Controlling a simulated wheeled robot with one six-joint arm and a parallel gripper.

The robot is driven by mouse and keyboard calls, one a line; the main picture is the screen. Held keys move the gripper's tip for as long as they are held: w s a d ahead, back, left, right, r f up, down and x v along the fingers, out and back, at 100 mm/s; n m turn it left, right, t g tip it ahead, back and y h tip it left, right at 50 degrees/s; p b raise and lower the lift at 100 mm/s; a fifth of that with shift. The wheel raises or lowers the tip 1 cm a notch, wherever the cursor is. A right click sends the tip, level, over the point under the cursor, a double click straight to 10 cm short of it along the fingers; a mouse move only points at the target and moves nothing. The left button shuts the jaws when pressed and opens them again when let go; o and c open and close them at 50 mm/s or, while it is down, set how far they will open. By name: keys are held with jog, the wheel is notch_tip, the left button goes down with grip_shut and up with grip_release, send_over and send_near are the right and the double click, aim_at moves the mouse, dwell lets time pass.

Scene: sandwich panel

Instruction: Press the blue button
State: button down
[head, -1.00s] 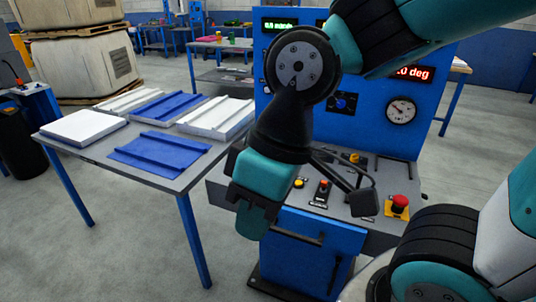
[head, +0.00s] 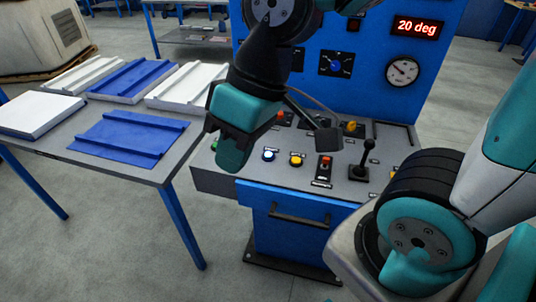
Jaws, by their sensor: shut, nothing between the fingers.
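The blue button (head: 269,155) shows as a small round button with a pale, bright cap on the sloped grey top of the control console (head: 225,180). It is near the front edge, left of a yellow button (head: 296,160). My gripper (head: 231,160) is shut and empty, with its teal fingers pointing down. In the picture it is just left of the blue button, apart from it and seemingly above the console top. The gripper and wrist hide part of the console's left side.
A red-topped switch (head: 325,163) and a black lever (head: 365,160) stand right of the buttons. A blue upright panel (head: 345,35) with a gauge (head: 402,71) rises behind. A grey table (head: 60,148) with white and blue panels is at the left.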

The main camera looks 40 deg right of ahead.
jog(key=w+d+f+m+t+b, duration=0.1)
jog(key=w+d+f+m+t, duration=0.2)
jog(key=w, duration=0.7)
jog(key=m+t+h+b, duration=0.25)
jog(key=m+t, duration=0.25)
jog(key=m, duration=0.4)
send_over(270, 154)
notch_tip(270, 154, down, 16)
jog(key=shift+d, duration=0.15)
jog(key=shift+w+f, duration=0.1)
jog(key=shift+f, duration=0.05)
notch_tip(270, 154, down, 9)
jog(key=b, duration=0.6)
jog(key=shift+r+b, duration=0.2)
jog(key=shift+b, duration=0.1)
jog(key=shift+f, duration=0.15)
jog(key=shift+f+b, duration=0.25)
jog(key=shift+b, duration=0.1)
